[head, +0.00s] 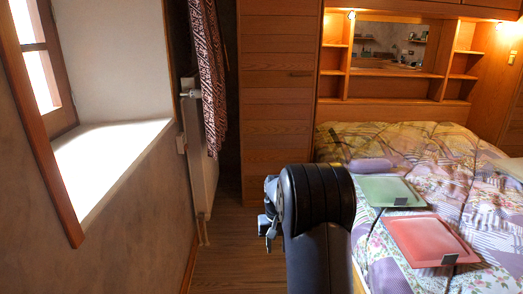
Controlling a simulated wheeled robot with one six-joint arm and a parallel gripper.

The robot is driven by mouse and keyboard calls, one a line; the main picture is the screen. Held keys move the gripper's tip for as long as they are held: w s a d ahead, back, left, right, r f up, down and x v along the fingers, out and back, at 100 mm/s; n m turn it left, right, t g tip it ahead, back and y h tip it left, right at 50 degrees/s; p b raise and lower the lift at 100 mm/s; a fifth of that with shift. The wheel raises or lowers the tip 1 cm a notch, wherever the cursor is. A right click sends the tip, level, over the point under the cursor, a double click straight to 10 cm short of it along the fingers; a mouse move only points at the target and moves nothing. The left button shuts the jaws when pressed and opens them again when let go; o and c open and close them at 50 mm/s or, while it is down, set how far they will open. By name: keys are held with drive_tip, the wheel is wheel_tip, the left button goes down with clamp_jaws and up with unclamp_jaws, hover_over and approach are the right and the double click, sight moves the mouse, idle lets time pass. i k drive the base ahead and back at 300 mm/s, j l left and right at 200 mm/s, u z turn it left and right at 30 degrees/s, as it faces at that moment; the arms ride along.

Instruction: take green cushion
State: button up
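A flat, square green cushion (388,190) lies on the bed at the right, near a red cushion. A small dark square piece covers part of its front edge. My black arm stands upright in the lower middle, left of the bed and apart from the cushion. Grey metal parts, which look like my gripper (269,222), show at the left side of the arm. They are small and partly hidden by the arm, so I cannot make out the fingers.
The red cushion (431,240) lies in front of the green one, and a purple cushion (370,165) lies behind it. The patterned bed (470,165) fills the right side. Wooden cabinets (277,90) stand behind. A strip of wooden floor (228,255) is clear between wall and bed.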

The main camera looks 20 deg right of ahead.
sight(379, 191)
drive_tip(key=i+l+z, duration=0.1)
drive_tip(key=i+z, duration=0.7)
drive_tip(key=i+j+z, duration=0.2)
drive_tip(key=i+z, duration=0.15)
drive_tip(key=i+j+z, duration=0.25)
drive_tip(key=i+z, duration=0.15)
drive_tip(key=i+j+z, duration=0.2)
drive_tip(key=i+z, duration=0.2)
drive_tip(key=i+j+z, duration=0.25)
drive_tip(key=z, duration=0.15)
drive_tip(key=i+j+z, duration=0.25)
drive_tip(key=j+z, duration=0.2)
drive_tip(key=i+j+z, duration=0.2)
drive_tip(key=j+z, duration=0.2)
